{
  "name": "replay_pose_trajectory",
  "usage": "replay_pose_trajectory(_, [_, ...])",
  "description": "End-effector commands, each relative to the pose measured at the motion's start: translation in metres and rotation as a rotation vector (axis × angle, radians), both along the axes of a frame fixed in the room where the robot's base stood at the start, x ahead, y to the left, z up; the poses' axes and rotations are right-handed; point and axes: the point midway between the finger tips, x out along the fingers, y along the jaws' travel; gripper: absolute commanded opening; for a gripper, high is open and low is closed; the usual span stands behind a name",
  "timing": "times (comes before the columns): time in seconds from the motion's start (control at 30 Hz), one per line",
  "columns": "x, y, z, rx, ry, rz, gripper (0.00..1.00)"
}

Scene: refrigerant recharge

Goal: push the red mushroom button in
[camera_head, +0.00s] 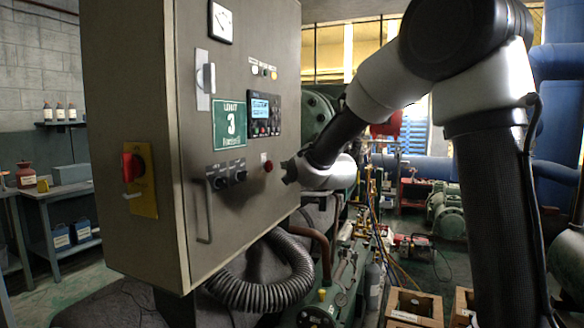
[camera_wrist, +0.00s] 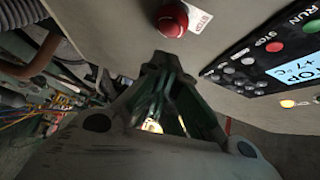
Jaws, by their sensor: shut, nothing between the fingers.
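The red mushroom button (camera_head: 268,166) sits on the front of the grey control cabinet (camera_head: 150,240), right of two black switches and below the display panel. In the wrist view the button (camera_wrist: 172,20) is at the top, just beyond my fingertips, with a white label beside it. My gripper (camera_head: 287,173) is just right of the button in the head view, pointing toward the cabinet face. In the wrist view my gripper (camera_wrist: 166,62) has its fingertips together and empty. A small gap seems to lie between fingertips and button; I cannot tell its depth.
The display panel (camera_head: 264,113) with small keys is above the button. Black rotary switches (camera_head: 226,177) and a door handle (camera_head: 205,211) are to its left. A corrugated hose (camera_head: 262,292) hangs below the cabinet. Pipes and machinery fill the space behind my arm.

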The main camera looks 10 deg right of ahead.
Motion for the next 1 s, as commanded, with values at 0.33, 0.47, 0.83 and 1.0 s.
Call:
replay_pose_trajectory(0.33, [-0.036, -0.009, 0.004, 0.001, -0.001, -0.002, 0.00])
replay_pose_trajectory(0.47, [-0.055, -0.013, 0.007, 0.001, -0.002, -0.002, 0.00])
replay_pose_trajectory(0.83, [-0.096, -0.023, 0.009, 0.001, 0.000, -0.003, 0.00])
replay_pose_trajectory(1.0, [-0.098, -0.023, 0.009, 0.001, 0.001, -0.003, 0.00])
